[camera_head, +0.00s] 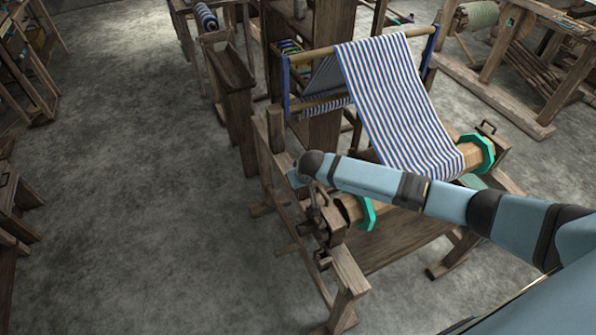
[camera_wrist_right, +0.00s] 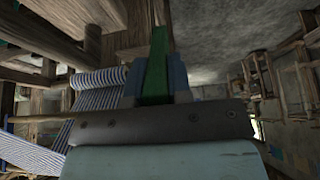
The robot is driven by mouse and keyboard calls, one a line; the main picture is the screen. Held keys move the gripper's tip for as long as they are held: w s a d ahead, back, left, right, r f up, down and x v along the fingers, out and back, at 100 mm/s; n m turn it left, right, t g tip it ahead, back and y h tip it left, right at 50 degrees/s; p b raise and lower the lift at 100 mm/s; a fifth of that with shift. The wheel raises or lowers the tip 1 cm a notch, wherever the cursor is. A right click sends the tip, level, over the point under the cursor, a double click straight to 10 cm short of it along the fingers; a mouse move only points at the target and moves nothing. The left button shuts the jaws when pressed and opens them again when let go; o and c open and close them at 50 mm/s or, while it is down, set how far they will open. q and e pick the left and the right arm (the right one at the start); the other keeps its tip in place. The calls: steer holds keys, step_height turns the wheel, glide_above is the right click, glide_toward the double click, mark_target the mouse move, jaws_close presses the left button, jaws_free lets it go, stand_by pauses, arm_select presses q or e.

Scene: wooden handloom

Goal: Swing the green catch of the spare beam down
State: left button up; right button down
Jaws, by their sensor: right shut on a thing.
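In the right wrist view the green catch (camera_wrist_right: 156,62) is a narrow upright bar. My right gripper (camera_wrist_right: 158,78) is shut on it, with a blue-grey finger at each side. In the head view my right arm reaches from the right across the loom to its near left post, and its fingers and the catch cannot be made out there. A thick wooden beam (camera_head: 350,208) with turquoise end discs (camera_head: 366,213) lies under my arm. I cannot tell whether it is the spare beam. My left gripper is not in view.
Blue-and-white striped cloth (camera_head: 395,95) slopes down from the upper bar to the beam. The loom's wooden frame (camera_head: 346,268) stands close around my right wrist. Other wooden frames (camera_head: 540,60) stand at the back right. The grey floor (camera_head: 130,180) at the left is clear.

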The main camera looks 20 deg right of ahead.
steer(key=shift+s+f+t, duration=0.35)
steer(key=shift+s+t, duration=0.15)
steer(key=shift+t, duration=0.3)
steer(key=c, duration=1)
jaws_free()
steer(key=shift+c, duration=0.2)
steer(key=v, duration=1.3)
steer(key=shift+s+r+b, duration=0.3)
